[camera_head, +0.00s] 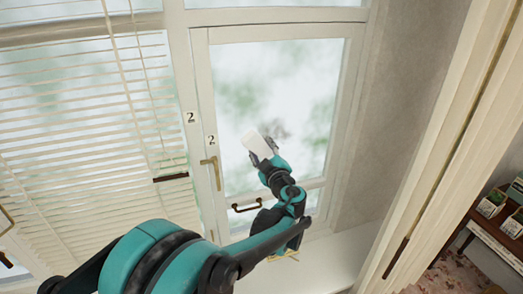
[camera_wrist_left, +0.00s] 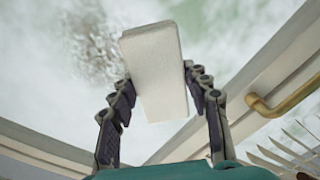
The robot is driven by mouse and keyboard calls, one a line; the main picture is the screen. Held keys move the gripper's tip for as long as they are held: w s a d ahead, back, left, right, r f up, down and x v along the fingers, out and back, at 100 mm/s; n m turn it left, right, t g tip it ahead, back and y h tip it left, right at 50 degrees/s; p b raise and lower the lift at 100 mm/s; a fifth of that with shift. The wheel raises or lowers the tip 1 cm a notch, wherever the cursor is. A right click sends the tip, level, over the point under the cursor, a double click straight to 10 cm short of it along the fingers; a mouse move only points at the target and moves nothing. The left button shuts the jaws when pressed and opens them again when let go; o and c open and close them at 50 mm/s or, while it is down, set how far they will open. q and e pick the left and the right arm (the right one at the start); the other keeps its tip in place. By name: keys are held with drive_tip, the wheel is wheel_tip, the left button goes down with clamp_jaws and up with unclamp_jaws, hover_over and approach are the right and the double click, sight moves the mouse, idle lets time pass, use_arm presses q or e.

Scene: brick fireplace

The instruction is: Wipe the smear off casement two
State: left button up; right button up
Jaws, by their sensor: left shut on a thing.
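Casement two (camera_head: 202,120) is a white-framed window with a "2" plate on its frame, a brass handle (camera_head: 213,170) and a dark pull bar near its bottom. A dark grey speckled smear (camera_head: 278,130) lies on its glass; it also shows in the left wrist view (camera_wrist_left: 98,52), left of the block. My left gripper (camera_head: 266,155) is shut on a white wiping block (camera_head: 256,142), which spans between the fingers in the left wrist view (camera_wrist_left: 160,75). The block is just left of and below the smear in the head view. I cannot tell whether it touches the glass. My right gripper is out of view.
White slatted blinds (camera_head: 80,120) cover the window to the left. A grey wall (camera_head: 405,110) and a cream door-like frame (camera_head: 445,140) stand to the right. A white sill (camera_head: 320,265) runs below the casement. A dark wooden table (camera_head: 490,235) with small boxes is at far right.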

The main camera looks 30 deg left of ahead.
use_arm(q)
drive_tip(key=shift+w+a, duration=0.35)
drive_tip(key=shift+a, duration=0.05)
drive_tip(key=shift+w+d, duration=0.1)
